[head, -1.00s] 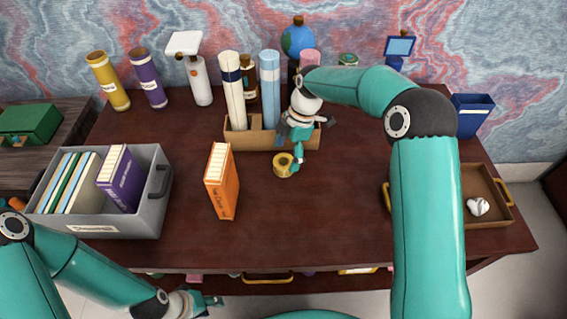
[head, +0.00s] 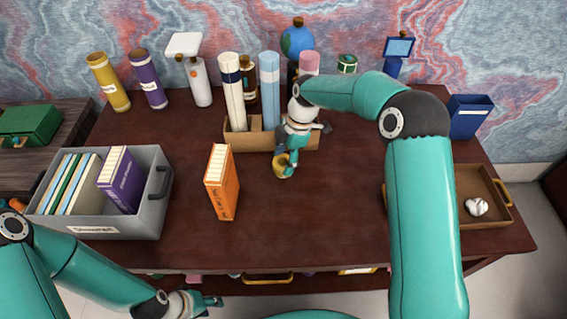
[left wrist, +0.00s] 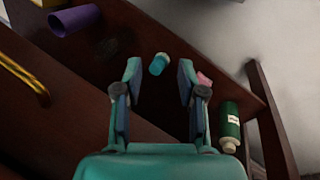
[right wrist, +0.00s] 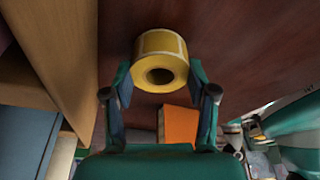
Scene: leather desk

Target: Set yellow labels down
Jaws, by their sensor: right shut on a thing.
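The yellow labels are a roll (head: 281,167) at the middle of the desk, just in front of the wooden organizer (head: 262,138). My right gripper (head: 289,164) is shut on the roll. In the right wrist view the roll (right wrist: 161,50) sits between the fingertips (right wrist: 161,78), its hole facing the camera. I cannot tell whether the roll touches the desk. My left gripper (head: 212,302) is low at the desk's front edge. In the left wrist view its fingers (left wrist: 158,70) are apart with nothing gripped between them.
An orange book (head: 222,182) stands left of the roll. A grey crate (head: 150,215) of books is at the left. A wooden tray (head: 480,180) with a white object (head: 477,206) is at the right. White and blue tubes stand in the organizer. The front middle desk is clear.

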